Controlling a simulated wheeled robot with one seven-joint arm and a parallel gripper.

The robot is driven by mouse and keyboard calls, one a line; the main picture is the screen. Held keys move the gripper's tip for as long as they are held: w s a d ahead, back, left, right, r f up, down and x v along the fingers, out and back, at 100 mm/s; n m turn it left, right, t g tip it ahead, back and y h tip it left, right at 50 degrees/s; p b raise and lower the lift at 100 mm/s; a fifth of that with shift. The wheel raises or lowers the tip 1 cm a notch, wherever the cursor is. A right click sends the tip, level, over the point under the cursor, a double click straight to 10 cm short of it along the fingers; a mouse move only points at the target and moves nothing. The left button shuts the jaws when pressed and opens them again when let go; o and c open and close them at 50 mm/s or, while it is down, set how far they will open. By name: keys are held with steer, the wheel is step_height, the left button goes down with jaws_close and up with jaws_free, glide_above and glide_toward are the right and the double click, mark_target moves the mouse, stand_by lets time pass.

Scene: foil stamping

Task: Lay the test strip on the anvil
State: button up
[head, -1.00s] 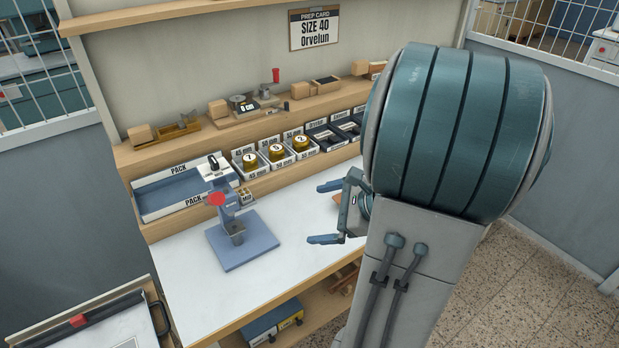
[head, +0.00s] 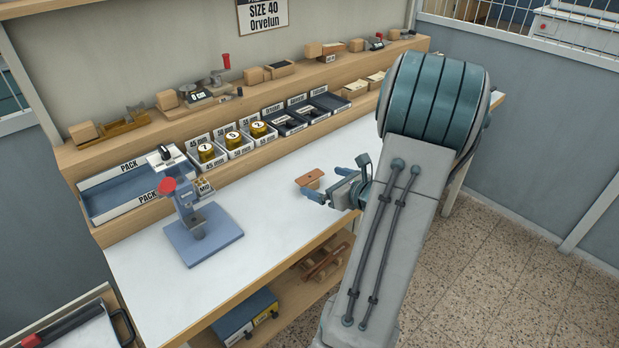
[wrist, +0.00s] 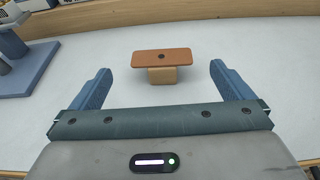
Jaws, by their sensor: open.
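The test strip (wrist: 162,56) looks like a flat reddish-brown piece with a dark spot, lying on a small wooden block (wrist: 162,76) on the white bench. It also shows in the head view (head: 310,177). My gripper (wrist: 155,82) is open, its two blue fingers apart, with the strip and block ahead of and between the fingertips, not held. In the head view my gripper (head: 312,192) is low over the bench beside the strip. The blue press (head: 190,205) stands on its blue base at the left; its anvil (head: 197,232) is small under the press head.
A PACK tray (head: 115,208) lies left behind the press. Three trays with gold dies (head: 232,138) and several dark trays (head: 285,122) line the bench back. A shelf with tools (head: 185,98) rises behind. The white bench between press and gripper (head: 265,205) is clear.

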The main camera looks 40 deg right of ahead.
mark_target(310, 176)
steer(key=shift+x, duration=2.8)
steer(key=shift+d+f, duration=0.1)
steer(key=shift+f, duration=0.1)
steer(key=shift+s, duration=0.1)
steer(key=shift+c, duration=0.3)
steer(key=c, duration=1)
steer(key=shift+r, duration=0.1)
